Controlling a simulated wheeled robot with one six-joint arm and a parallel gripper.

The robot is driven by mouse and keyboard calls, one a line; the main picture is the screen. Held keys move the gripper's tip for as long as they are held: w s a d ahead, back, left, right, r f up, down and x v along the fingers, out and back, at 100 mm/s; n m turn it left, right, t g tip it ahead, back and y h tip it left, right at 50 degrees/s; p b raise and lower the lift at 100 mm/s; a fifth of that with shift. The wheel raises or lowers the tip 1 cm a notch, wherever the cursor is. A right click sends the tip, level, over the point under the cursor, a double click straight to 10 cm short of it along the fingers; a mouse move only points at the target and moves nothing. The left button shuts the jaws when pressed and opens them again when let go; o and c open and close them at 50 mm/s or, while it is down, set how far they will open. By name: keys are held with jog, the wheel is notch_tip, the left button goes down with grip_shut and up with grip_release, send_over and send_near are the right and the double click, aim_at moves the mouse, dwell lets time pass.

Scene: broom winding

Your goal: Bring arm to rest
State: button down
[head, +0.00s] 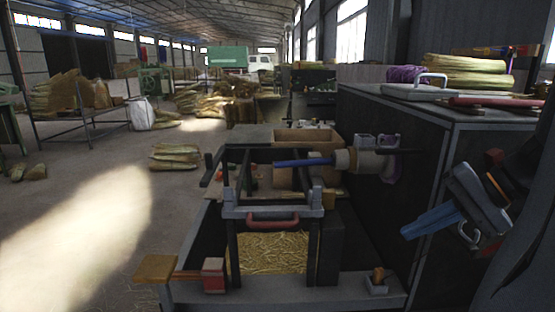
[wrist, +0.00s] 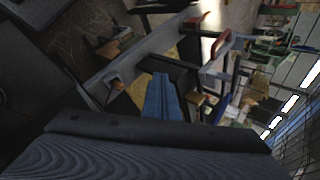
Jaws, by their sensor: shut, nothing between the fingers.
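My gripper (head: 410,232) is at the right of the head view, its long blue fingers pointing down and left. It hangs in front of the dark side of the cabinet (head: 385,135), apart from the winding machine. In the wrist view my gripper (wrist: 163,82) shows its blue fingers together, with nothing between them. Most of my arm is out of the head view at the right edge.
The winding machine's frame (head: 271,214) stands in the centre, with a blue handle (head: 303,162) in its spindle and straw (head: 272,255) below. Its wooden pedal (head: 155,268) juts out at left. Straw bundles (head: 465,64) lie on the cabinet. Open floor lies left.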

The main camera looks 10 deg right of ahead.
jog(key=a+f+n+g+h+p, duration=0.1)
jog(key=a+f+n+g+h, duration=0.2)
jog(key=a, duration=0.7)
jog(key=a+f+n+g+h+p, duration=0.2)
jog(key=a+f+n, duration=0.4)
jog(key=a, duration=0.4)
jog(key=shift+s+a+f+g+h, duration=0.2)
jog(key=shift+s+g+h, duration=0.25)
jog(key=shift+h, duration=0.35)
